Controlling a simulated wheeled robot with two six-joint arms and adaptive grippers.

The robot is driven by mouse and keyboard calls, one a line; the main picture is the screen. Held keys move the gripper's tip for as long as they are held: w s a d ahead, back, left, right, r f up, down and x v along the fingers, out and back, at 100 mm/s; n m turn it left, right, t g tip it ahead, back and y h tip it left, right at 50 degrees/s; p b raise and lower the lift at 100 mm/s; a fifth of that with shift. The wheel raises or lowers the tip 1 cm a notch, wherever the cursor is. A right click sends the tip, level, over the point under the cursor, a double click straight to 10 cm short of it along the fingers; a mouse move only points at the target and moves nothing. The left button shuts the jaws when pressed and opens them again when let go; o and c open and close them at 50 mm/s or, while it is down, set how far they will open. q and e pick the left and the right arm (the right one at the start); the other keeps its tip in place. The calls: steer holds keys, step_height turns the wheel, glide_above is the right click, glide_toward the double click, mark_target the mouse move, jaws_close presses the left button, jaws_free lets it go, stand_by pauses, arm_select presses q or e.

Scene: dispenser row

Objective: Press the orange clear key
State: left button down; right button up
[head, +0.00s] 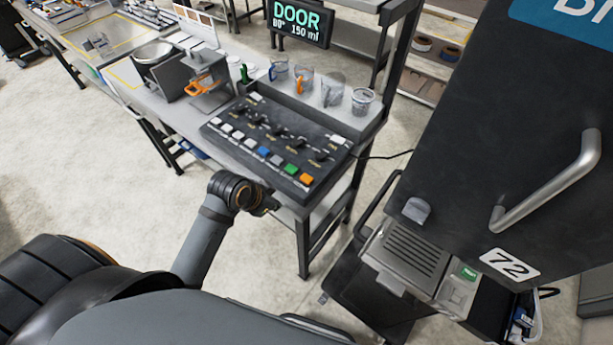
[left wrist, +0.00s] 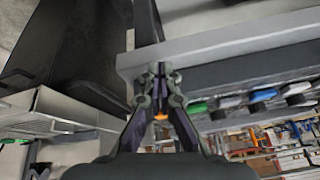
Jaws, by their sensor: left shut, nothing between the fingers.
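The orange clear key (head: 306,179) is at the near right corner of a dark sloped control panel (head: 225,141), beside a green key (head: 291,169). My left gripper (head: 271,204) is shut and empty, a little left of and nearer than the orange key, by the panel's front edge. In the left wrist view, my closed fingers (left wrist: 160,76) point towards the panel side. A small orange patch, likely the clear key (left wrist: 160,117), shows between the fingers, mostly hidden by them. The green key (left wrist: 198,107) and blue key (left wrist: 263,95) stand to its right. Contact with the orange key is not visible.
A row of keys and several knobs fills the panel. Jugs (head: 303,85) and a cup (head: 361,101) stand on a shelf behind it. A display (head: 300,22) reads DOOR. A dark cabinet (head: 510,130) with a metal handle stands at right. Floor is clear in front.

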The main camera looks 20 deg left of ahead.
mark_target(304, 179)
arm_select(q)
steer(key=w+d+r+m+t+h, duration=0.1)
steer(key=w+d+r+m+h, duration=0.3)
steer(key=w+r+m, duration=0.5)
step_height(304, 179, up, 4)
steer(key=shift+w+d+r+m+t+h, duration=0.35)
steer(key=shift+d+m, duration=0.35)
steer(key=shift+m, duration=0.4)
arm_select(e)
steer(key=shift+d+r, duration=0.1)
steer(key=shift+d, duration=0.35)
arm_select(q)
steer(key=shift+f, duration=0.15)
